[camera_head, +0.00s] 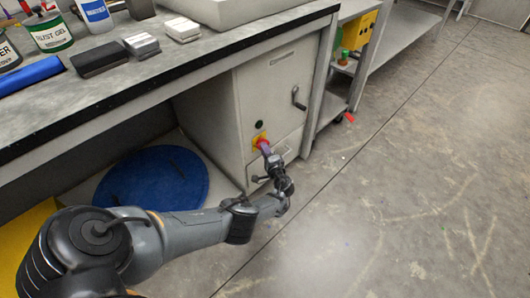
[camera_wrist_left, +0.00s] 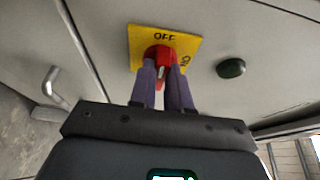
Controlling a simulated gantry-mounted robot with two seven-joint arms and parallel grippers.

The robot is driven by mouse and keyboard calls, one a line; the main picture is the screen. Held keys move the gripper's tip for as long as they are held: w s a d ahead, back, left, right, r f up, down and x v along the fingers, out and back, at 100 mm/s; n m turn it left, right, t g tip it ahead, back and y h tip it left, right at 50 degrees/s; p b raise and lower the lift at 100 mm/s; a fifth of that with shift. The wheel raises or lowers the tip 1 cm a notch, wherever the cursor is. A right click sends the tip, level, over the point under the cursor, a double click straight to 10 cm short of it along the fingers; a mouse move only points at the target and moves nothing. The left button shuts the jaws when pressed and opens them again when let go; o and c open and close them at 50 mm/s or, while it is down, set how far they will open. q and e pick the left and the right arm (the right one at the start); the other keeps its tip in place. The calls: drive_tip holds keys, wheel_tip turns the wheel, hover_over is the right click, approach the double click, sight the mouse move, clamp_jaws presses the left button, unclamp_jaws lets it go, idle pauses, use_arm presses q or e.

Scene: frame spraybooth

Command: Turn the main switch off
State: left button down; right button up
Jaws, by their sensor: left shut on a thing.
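The main switch is a red rotary knob on a yellow plate (camera_head: 258,138) on the front of a grey cabinet under the bench. In the left wrist view the plate (camera_wrist_left: 190,46) reads OFF at its top edge, with a partly hidden ON at its right. My left gripper (camera_head: 267,152) reaches the knob from the front. In the left wrist view its two purple fingers (camera_wrist_left: 165,72) are shut on the red knob (camera_wrist_left: 161,53), one on each side. The knob's grip runs roughly up and down there, in line with OFF. The fingers hide part of the knob. My right gripper is not in view.
The grey cabinet (camera_head: 280,85) has a dark button (camera_wrist_left: 231,68) beside the switch and a crank-like handle (camera_head: 297,98). A blue round lid (camera_head: 150,180) lies under the bench. Cans and blocks stand on the benchtop (camera_head: 190,60).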

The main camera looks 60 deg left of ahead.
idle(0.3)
use_arm(q)
drive_tip(key=c, duration=1.1)
unclamp_jaws()
drive_tip(key=shift+d, duration=0.1)
drive_tip(key=shift+s+d+p, duration=0.3)
drive_tip(key=shift+d+p, duration=0.05)
drive_tip(key=shift+d, duration=1.4)
drive_tip(key=shift+s+d+p, duration=0.3)
drive_tip(key=shift+d+p, duration=0.05)
drive_tip(key=shift+d, duration=1.4)
drive_tip(key=shift+s+d+p, duration=0.3)
drive_tip(key=shift+d+p, duration=0.05)
drive_tip(key=shift+d, duration=1.4)
